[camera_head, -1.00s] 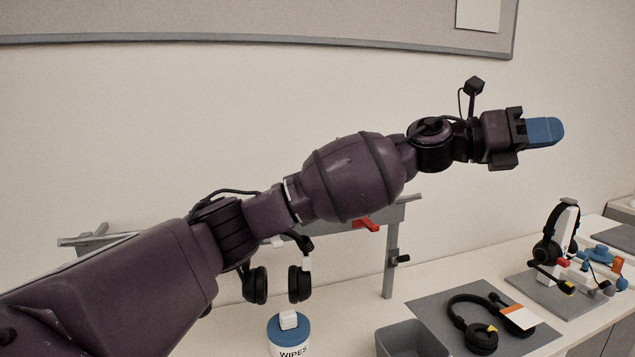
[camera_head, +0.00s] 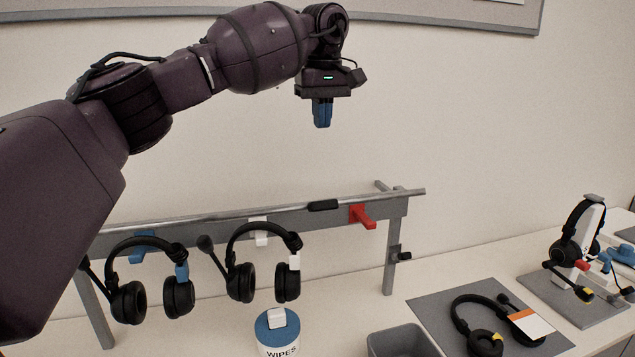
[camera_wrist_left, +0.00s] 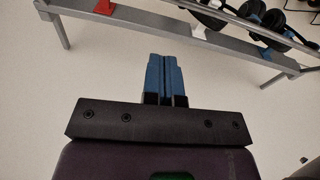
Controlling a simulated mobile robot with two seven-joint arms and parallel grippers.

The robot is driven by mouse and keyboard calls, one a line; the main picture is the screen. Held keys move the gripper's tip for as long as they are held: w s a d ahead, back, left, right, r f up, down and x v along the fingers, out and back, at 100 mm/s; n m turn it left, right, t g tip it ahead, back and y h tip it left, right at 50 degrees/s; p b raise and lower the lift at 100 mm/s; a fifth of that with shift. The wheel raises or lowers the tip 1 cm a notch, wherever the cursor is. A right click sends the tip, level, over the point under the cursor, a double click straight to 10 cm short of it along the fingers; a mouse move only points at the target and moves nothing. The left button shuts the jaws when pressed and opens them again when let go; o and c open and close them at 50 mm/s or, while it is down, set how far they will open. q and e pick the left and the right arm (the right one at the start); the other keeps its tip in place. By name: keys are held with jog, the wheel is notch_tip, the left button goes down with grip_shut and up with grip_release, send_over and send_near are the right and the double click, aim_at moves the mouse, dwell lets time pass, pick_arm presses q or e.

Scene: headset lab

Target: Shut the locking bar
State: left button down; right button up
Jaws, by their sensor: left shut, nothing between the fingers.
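The locking bar (camera_head: 275,208) is a thin silver rod with a black grip (camera_head: 323,205). In the head view it runs along the upper edge of the grey rack beam (camera_head: 200,236). In the left wrist view the bar (camera_wrist_left: 235,13) shows apart from the beam (camera_wrist_left: 150,20). I cannot tell whether it is latched. My left gripper (camera_head: 322,124) has blue fingers, points down, and is shut and empty. It hangs in the air well above the bar, over the grip. In the left wrist view its fingers (camera_wrist_left: 164,78) are together. My right gripper is not in view.
Two headsets (camera_head: 150,250) (camera_head: 262,236) hang on the rack's blue and white hooks; the red hook (camera_head: 362,216) is empty. Below are a wipes tub (camera_head: 280,340), a grey bin (camera_head: 402,342) and a mat (camera_head: 425,305) with a headset. Another headset stands on a white stand (camera_head: 592,235).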

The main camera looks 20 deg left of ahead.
pick_arm(q)
jog(key=shift+m, duration=0.4)
jog(key=f, duration=1)
jog(key=shift+w+a+f+p, duration=0.1)
jog(key=shift+a+p, duration=0.2)
jog(key=shift+p, duration=0.05)
jog(key=shift+s+d+f, duration=0.2)
jog(key=shift+s+f, duration=0.05)
jog(key=shift+f, duration=0.25)
jog(key=shift+s+d+f, duration=0.15)
jog(key=shift+s+f, duration=0.05)
jog(key=shift+f, duration=0.25)
jog(key=shift+s+d+f, duration=0.15)
jog(key=shift+s+f, duration=0.1)
jog(key=shift+f, duration=0.25)
jog(key=shift+s+d+f, duration=0.1)
jog(key=shift+f, duration=0.05)
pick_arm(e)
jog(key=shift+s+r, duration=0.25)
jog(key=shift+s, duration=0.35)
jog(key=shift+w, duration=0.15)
